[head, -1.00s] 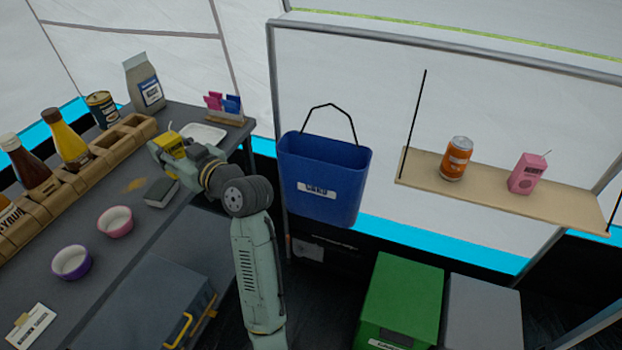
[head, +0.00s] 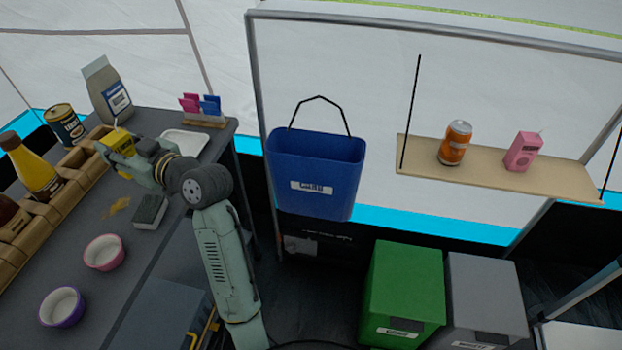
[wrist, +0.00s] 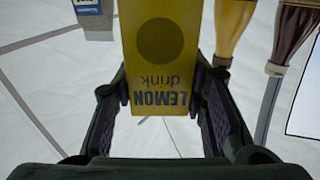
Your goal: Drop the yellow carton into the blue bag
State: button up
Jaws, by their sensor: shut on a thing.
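The yellow carton (wrist: 165,55), printed "LEMON drink", is between the two fingers of my gripper (wrist: 163,105) in the wrist view, and the gripper is shut on it. In the head view the carton (head: 118,137) shows only in part at the end of my gripper (head: 122,153), above the dark table on the left. The blue bag (head: 318,170) hangs by a thin black handle on the white panel, to the right of the table. Its top is open; its bottom inside is hidden. My gripper is well left of the bag.
A wooden shelf (head: 500,172) right of the bag holds an orange can (head: 455,143) and a pink carton (head: 522,152). The table holds bowls (head: 104,252), sauce bottles (head: 32,165), a tin (head: 65,124) and a white tray (head: 185,142). Green (head: 403,290) and grey bins (head: 486,295) stand below.

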jog(key=shift+w, duration=0.1)
dwell(0.3)
jog(key=w+d+f+m+t+h+b, duration=0.1)
jog(key=w+d+f+m+t+h, duration=0.15)
jog(key=w+d, duration=0.55)
jog(key=w+d+f+m+t+h+b, duration=0.1)
jog(key=w+d+m+t+h, duration=0.3)
jog(key=d, duration=0.7)
jog(key=w+d+f+m+t+h, duration=0.1)
jog(key=w+d+h, duration=0.15)
jog(key=d, duration=0.85)
jog(key=w+d+f+m+t+h, duration=0.1)
jog(key=w+d, duration=0.2)
jog(key=d, duration=0.8)
jog(key=shift+m+t, duration=0.25)
jog(key=f+b, duration=0.1)
jog(key=f, duration=0.1)
jog(key=f+b, duration=0.3)
jog(key=f, duration=0.1)
jog(key=shift+w+d+f+b, duration=0.1)
jog(key=shift+d+f+b, duration=0.1)
jog(key=shift+d+b, duration=0.15)
jog(key=o, duration=0.9)
